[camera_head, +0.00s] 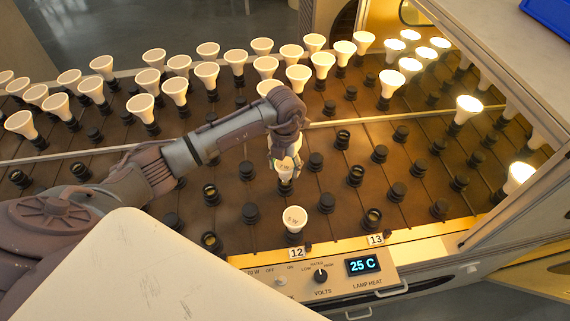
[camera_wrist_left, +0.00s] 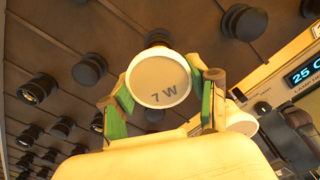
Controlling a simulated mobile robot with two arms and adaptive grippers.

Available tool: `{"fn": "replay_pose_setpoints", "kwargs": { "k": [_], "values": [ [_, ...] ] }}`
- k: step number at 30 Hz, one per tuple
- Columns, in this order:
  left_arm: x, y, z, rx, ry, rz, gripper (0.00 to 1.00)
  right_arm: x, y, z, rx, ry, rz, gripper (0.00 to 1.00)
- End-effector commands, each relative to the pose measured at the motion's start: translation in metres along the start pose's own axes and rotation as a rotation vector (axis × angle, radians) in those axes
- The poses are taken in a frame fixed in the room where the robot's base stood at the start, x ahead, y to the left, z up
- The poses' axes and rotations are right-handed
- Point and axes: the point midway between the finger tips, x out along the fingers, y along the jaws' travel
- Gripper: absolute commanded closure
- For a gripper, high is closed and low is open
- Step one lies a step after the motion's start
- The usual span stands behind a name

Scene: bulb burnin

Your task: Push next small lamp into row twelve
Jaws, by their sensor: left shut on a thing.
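My left gripper (camera_head: 285,160) is shut on a small white lamp (camera_head: 285,173), face up, above the row behind the number 12 plate (camera_head: 296,253). In the left wrist view the green finger pads (camera_wrist_left: 165,103) sit on either side of the lamp face (camera_wrist_left: 158,80), marked "7 W". A dark socket or base shows just beyond its rim; I cannot tell whether the lamp is seated. Another small lamp (camera_head: 295,218) stands upright in the front socket of that row, nearer the plate. My right gripper is not in view.
Many dark sockets (camera_head: 397,191) stand around, mostly empty. Unlit white lamps (camera_head: 207,73) fill the back left; lit lamps (camera_head: 467,107) stand at the right. The front panel has a VOLTS knob (camera_head: 320,275) and a display (camera_head: 362,265) reading 25 C.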

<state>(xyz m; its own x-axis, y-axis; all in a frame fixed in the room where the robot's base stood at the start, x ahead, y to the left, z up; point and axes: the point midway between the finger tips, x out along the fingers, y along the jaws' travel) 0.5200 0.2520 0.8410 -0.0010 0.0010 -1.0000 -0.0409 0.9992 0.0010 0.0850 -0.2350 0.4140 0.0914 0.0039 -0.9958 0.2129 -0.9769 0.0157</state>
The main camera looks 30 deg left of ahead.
Motion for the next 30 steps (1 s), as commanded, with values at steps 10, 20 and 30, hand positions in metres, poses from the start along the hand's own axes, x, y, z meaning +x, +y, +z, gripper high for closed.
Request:
{"fn": "replay_pose_setpoints", "kwargs": {
  "k": [10, 20, 30],
  "values": [
    [0.011, 0.0, 0.0, -0.001, -0.001, 0.0, 0.76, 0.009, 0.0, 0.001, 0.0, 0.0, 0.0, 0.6],
    [0.015, 0.0, 0.0, 0.0, -0.001, 0.0, 0.14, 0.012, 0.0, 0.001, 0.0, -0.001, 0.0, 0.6],
    [0.014, 0.0, 0.0, 0.0, -0.001, 0.0, 0.11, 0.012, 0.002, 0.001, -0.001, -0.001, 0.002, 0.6]
  ]
}}
